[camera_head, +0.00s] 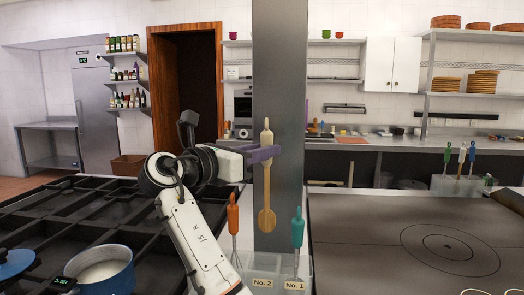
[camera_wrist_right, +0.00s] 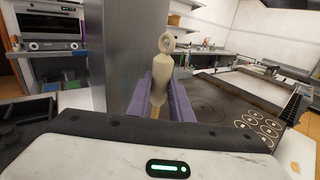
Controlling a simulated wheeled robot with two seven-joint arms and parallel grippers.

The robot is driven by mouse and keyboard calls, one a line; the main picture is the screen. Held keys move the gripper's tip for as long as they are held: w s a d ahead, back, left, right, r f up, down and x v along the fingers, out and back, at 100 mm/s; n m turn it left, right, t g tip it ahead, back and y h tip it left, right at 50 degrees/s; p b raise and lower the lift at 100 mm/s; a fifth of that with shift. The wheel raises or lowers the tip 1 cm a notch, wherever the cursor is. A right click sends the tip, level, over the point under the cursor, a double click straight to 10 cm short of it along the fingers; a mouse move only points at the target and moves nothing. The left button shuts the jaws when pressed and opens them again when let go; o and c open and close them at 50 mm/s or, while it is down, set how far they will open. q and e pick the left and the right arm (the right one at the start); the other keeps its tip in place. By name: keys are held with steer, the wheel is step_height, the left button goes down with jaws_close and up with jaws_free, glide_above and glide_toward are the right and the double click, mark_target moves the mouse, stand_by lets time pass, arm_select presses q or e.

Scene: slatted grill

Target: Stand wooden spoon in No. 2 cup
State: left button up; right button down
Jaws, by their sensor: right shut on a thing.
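The wooden spoon (camera_head: 266,195) hangs upright, bowl down, in the purple fingers of my right gripper (camera_head: 267,153). The fingers are shut on the upper handle; the handle's end shows in the right wrist view (camera_wrist_right: 160,75) between both fingers. The clear No. 2 cup (camera_head: 262,268) stands at the bottom middle of the head view. In the picture the spoon's bowl is above this cup and apart from it; the exact depth between them I cannot tell. My left gripper is not in view.
The No. 1 cup (camera_head: 304,268) beside it holds a teal-handled whisk (camera_head: 297,233). An orange-handled whisk (camera_head: 233,214) stands to the left. A grey pillar (camera_head: 281,90) rises behind the spoon. A blue pot (camera_head: 105,270) sits on the black grill at left; a flat cooktop (camera_head: 350,225) lies at right.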

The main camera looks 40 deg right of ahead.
steer(key=b, duration=0.1)
glide_above(264, 224)
steer(key=shift+a+f, duration=0.2)
steer(key=shift+f, duration=1.25)
steer(key=shift+a+f, duration=0.2)
steer(key=shift+f, duration=1.2)
steer(key=shift+f+b, duration=0.75)
steer(key=shift+f, duration=2.2)
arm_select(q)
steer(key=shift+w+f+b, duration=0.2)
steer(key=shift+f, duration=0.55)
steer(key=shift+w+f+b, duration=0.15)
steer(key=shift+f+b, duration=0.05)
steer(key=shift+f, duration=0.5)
arm_select(e)
steer(key=shift+f, duration=2.55)
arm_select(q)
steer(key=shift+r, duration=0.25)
arm_select(e)
steer(key=shift+f, duration=0.7)
steer(key=c, duration=1.5)
jaws_free()
